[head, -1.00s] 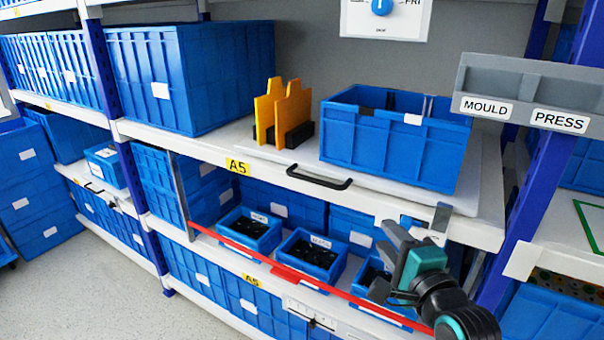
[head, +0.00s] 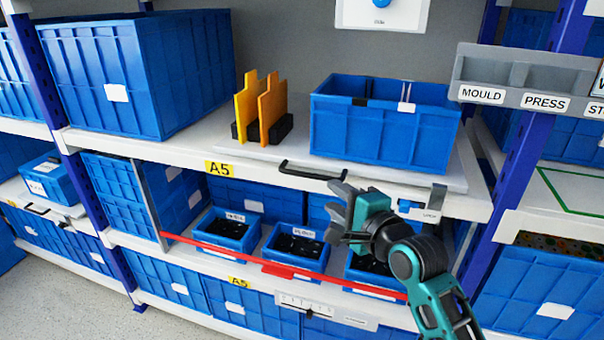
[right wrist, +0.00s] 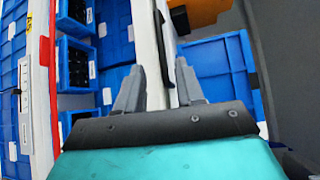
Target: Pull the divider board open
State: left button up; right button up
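The divider board (head: 262,150) is a white board lying on shelf A5. It carries two orange dividers (head: 258,108) in a black base, and a blue bin. A black bar handle (head: 312,171) sits at its front edge; it also shows in the right wrist view (right wrist: 183,72). My right gripper (head: 338,210) is just below and right of the handle's right end, open, with nothing between its fingers. In the right wrist view its two fingers (right wrist: 160,66) are spread, with the handle beside and partly behind the right finger. My left gripper is not in view.
The blue bin (head: 385,128) stands on the board's right part. Below, a red bar (head: 287,270) runs along the lower shelf's front, before small bins of black parts (head: 292,246). A blue upright (head: 520,160) stands at right.

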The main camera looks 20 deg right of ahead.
aim_at(308, 176)
jog(key=x, duration=1.2)
jog(key=shift+w, duration=0.35)
grip_shut()
